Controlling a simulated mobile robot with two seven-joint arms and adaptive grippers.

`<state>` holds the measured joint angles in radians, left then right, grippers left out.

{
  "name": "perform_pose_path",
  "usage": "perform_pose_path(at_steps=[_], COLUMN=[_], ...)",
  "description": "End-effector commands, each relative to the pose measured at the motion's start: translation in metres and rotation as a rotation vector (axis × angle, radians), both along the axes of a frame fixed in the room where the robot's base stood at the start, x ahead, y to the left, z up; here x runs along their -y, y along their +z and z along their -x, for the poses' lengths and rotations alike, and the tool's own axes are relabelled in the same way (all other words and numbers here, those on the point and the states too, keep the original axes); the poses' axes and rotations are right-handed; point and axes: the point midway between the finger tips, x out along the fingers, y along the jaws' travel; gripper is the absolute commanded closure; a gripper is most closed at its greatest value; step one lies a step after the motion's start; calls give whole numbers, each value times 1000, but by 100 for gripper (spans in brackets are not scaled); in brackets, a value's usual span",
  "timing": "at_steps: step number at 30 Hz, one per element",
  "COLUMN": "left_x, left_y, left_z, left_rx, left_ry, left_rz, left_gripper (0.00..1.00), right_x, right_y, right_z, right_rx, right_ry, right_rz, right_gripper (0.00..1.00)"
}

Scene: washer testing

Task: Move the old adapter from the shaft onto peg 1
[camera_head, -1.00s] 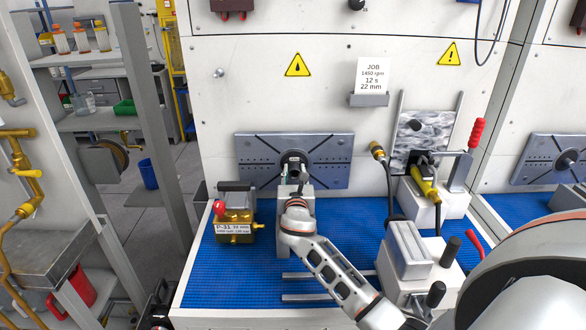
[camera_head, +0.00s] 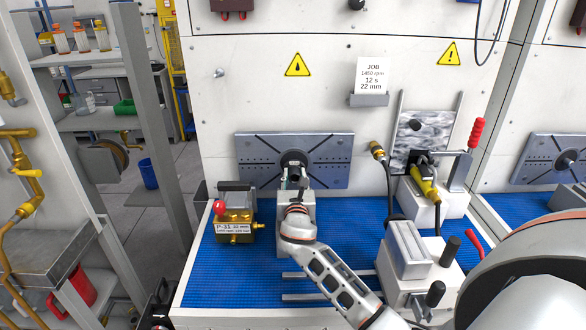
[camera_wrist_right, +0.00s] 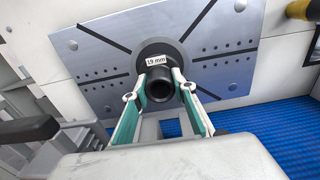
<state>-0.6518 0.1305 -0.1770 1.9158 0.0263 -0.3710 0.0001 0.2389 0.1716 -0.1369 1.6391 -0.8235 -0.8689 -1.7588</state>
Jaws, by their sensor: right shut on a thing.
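The old adapter (camera_wrist_right: 158,84) is a dark hollow cylinder with a dark collar and a white "19 mm" label. It sits at the middle of the slotted grey plate, and also shows in the head view (camera_head: 293,160). The shaft is hidden by the adapter. My right gripper (camera_wrist_right: 163,82) has one finger on each side of the adapter and is shut on it; in the head view the gripper (camera_head: 294,178) is in front of the plate. My left gripper is out of view. I cannot make out peg 1.
The grey slotted plate (camera_head: 335,172) is fixed to the white wall. A brass pump labelled P-31 (camera_head: 236,218) stands left of my right gripper on the blue mat (camera_head: 215,275). A clamp fixture with a red handle (camera_head: 476,133) and a grey-white block (camera_head: 410,258) stand to the right.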

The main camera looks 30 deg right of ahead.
Motion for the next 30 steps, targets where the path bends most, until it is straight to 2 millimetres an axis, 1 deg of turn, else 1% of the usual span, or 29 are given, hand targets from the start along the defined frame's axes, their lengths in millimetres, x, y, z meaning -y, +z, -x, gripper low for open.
perform_pose_path(at_steps=[8,21,30], left_x=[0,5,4], left_y=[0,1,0], left_z=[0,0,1], left_rx=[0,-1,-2], left_ry=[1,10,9], left_rz=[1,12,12], left_gripper=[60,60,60], right_x=[-2,-14,-22], right_y=[2,2,1], right_z=[2,22,36], right_rx=[3,3,2], right_ry=[0,1,0], right_rz=[1,1,0], right_gripper=[100,100,100])
